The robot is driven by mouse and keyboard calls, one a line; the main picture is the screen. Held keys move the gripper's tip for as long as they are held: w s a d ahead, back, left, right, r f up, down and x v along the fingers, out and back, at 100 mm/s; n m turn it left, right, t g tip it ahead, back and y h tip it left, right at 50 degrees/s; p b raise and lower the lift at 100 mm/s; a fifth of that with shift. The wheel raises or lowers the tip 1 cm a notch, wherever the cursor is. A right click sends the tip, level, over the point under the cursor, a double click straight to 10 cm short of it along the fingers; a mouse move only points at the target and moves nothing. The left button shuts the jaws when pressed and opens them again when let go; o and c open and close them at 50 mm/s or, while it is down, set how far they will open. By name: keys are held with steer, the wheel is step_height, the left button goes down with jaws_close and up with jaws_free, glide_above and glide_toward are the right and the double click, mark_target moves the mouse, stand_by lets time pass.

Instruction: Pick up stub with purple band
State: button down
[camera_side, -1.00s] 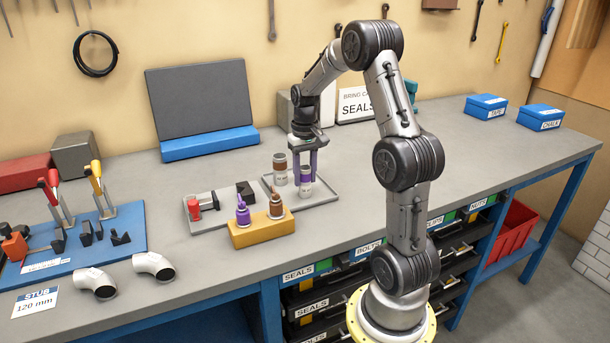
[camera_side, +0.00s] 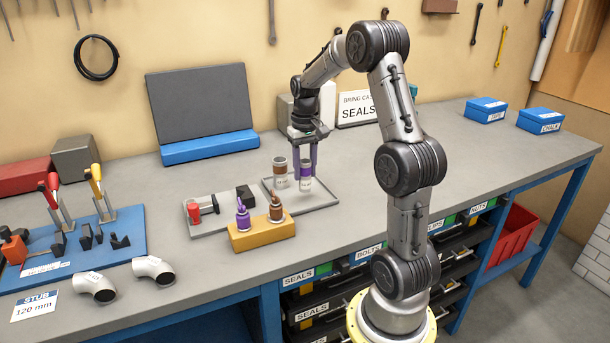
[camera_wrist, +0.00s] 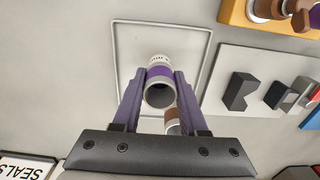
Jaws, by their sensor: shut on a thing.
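The stub with the purple band (camera_side: 306,182) is a light grey pipe piece, held upright between the purple fingers of my gripper (camera_side: 305,173). In the wrist view the stub (camera_wrist: 160,76) shows its open end, and the fingers (camera_wrist: 160,88) press on both sides of it. It appears a little above the grey tray (camera_side: 325,204). A second stub with a brown band (camera_side: 280,173) stands on the tray just left of my gripper. In the wrist view that brown-banded stub (camera_wrist: 172,121) is partly hidden behind the held one.
A yellow block (camera_side: 262,234) with a purple and a brown bottle stands in front of the tray. A grey plate (camera_side: 207,224) with a red-ended tool and a dark block lies to the left. Two pipe elbows (camera_side: 95,286) lie far left.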

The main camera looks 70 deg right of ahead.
steer(key=shift+r, duration=2.05)
